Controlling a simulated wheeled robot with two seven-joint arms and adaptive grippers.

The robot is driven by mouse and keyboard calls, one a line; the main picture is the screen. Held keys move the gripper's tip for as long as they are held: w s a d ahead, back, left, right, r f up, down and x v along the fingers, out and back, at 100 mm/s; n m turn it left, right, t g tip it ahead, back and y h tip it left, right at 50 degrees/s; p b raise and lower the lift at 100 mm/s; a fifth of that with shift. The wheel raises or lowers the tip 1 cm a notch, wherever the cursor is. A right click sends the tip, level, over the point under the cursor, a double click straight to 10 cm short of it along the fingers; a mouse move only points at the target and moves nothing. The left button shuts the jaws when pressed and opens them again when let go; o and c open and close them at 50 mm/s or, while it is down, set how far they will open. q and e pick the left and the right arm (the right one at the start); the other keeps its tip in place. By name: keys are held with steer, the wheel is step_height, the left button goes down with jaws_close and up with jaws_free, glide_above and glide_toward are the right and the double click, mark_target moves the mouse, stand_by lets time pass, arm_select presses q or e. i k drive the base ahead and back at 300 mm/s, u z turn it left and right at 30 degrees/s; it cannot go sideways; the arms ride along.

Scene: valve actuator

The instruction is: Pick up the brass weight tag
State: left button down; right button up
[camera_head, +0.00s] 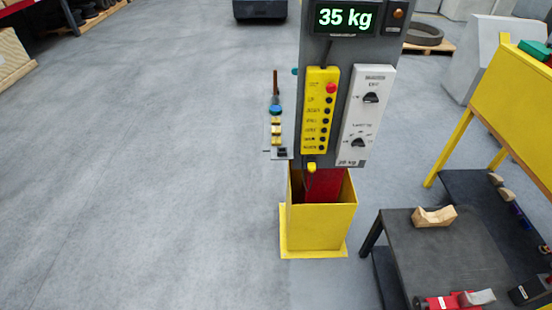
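I cannot make out a brass weight tag for certain. A small yellow piece (311,168) hangs just under the yellow button box (320,110), too small to identify. On the left side of the post, a small bracket holds yellow bands (276,131) below a blue ring (275,110) and a brown upright handle (275,82). The post carries a display (345,18) reading 35 kg and a white panel (367,115) with two black knobs, marked with a kg figure at its bottom. Neither of my grippers is in view.
The post stands in a yellow guard (319,228) on the floor. A dark table (440,250) at the lower right holds a wooden cradle (434,216) and a red tool (448,302). A yellow stand (515,100) is at the right. The grey floor (140,170) at left is clear.

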mark_target(276, 141)
steer(key=z, duration=0.1)
steer(key=k, duration=0.5)
steer(key=u, duration=0.85)
steer(key=i, duration=1.55)
steer(key=z, duration=0.5)
